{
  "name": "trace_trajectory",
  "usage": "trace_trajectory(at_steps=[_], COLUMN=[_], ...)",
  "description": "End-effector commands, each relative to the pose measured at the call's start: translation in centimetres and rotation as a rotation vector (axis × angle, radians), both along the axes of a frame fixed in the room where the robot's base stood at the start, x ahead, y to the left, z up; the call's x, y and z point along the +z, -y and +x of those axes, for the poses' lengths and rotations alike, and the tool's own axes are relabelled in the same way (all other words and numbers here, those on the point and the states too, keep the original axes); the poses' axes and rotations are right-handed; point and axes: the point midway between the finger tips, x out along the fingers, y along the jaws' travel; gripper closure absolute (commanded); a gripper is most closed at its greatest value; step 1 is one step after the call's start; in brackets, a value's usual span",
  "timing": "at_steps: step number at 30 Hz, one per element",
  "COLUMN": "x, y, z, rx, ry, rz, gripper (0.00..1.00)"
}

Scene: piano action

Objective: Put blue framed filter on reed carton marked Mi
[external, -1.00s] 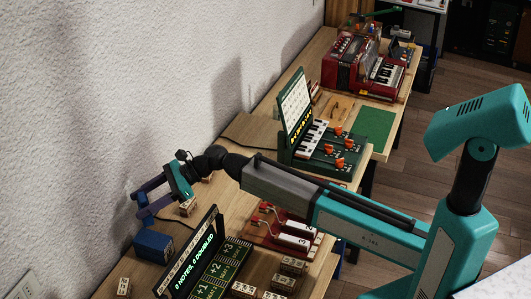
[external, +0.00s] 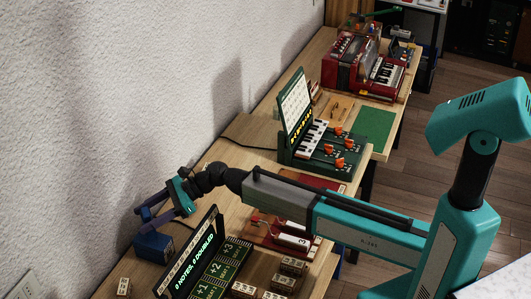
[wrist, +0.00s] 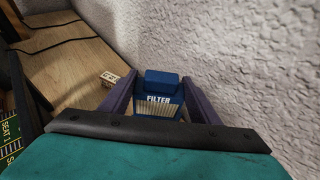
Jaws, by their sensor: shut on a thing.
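My gripper (external: 150,225) is shut on the blue framed filter (wrist: 158,100). In the wrist view the filter sits between my two purple fingers, with its FILTER label and pale pleats facing the camera. In the external view it is the dark blue block (external: 153,248) by the wall at the left end of the bench; whether it touches the bench is unclear. A small pale carton (wrist: 109,79) lies beyond my left finger in the wrist view. Other pale cartons (external: 123,286) (external: 293,265) stand on the bench. I cannot read which is marked Mi.
A dark display stand (external: 190,258) with green numbered seats stands right of the filter. A red board with levers (external: 290,232) lies beyond it. A green keyboard unit (external: 318,140) and a red accordion (external: 362,65) stand farther back. The wall (wrist: 235,75) is close on the right in the wrist view.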

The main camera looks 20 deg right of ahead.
Motion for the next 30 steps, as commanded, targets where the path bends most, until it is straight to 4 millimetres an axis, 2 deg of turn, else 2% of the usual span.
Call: trace_trajectory(at_steps=[9, 23, 24, 27, 30], x=[-2.7, -3.3, -3.3, -3.3, -3.2], y=[0.0, 0.0, 0.0, 0.0, 0.0], z=[0.0, 0.0, 0.0, 0.0, 0.0], rx=[-0.002, -0.001, 0.0, 0.0, 0.0], ry=[-0.001, -0.001, 0.0, 0.0, 0.0], rz=[0.0, 0.001, 0.0, 0.0, 0.0], gripper=[0.67, 0.67, 0.42, 0.26, 0.25])
